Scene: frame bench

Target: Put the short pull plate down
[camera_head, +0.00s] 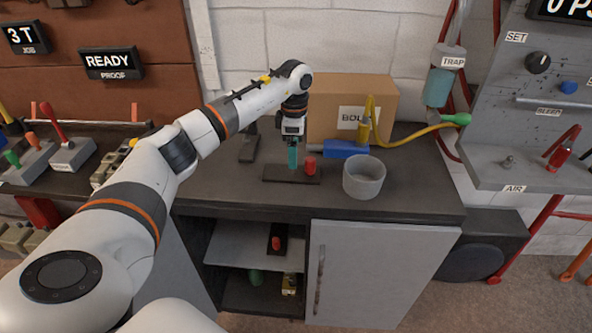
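A dark flat plate (278,174) is at the bench top, left of a grey round pot. A teal upright piece (292,157) and a red knob (310,166) show at it. I take this for the short pull plate. My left gripper (293,146) points down right above the teal piece, with its tips at or around its top. The fingers are too small to tell whether they are shut on it. I cannot tell whether the plate touches the bench or is slightly above it. My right gripper is not in view.
The grey pot (364,177) stands close on the right. A cardboard box (351,104), a blue block (346,149) and a yellow hose (408,139) are behind. Another dark plate with a red knob (277,243) is on the shelf below. The bench front edge is near.

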